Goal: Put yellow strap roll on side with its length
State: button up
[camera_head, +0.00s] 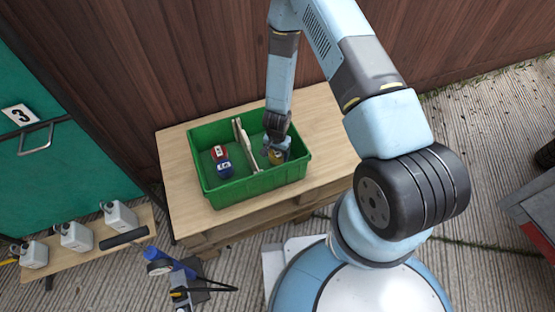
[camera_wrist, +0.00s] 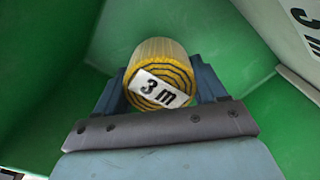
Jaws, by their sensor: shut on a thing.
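The yellow strap roll (camera_wrist: 160,75) is held between the two fingers of my gripper (camera_wrist: 165,85) in the wrist view. Its spiral end faces the camera and bears a white "3 m" label. In the head view my gripper (camera_head: 277,145) reaches down into the right part of the green crate (camera_head: 230,197), with the yellow strap roll (camera_head: 276,157) partly hidden at its fingers. A light upright divider (camera_head: 245,145) splits the crate. A red roll (camera_head: 218,153) and a blue roll (camera_head: 224,169) lie in the left part. In the wrist view a white board bearing a label (camera_wrist: 285,35) shows at the upper right.
The crate stands on a wooden table (camera_head: 325,120) with bare wood to its right. Several white canisters (camera_head: 77,237) stand on a low plank at the lower left. A teal door (camera_head: 60,150) and a brown wall (camera_head: 170,60) lie behind.

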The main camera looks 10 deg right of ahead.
aim_at(277, 160)
jog(key=shift+f, duration=2.25)
jog(key=o, duration=1.3)
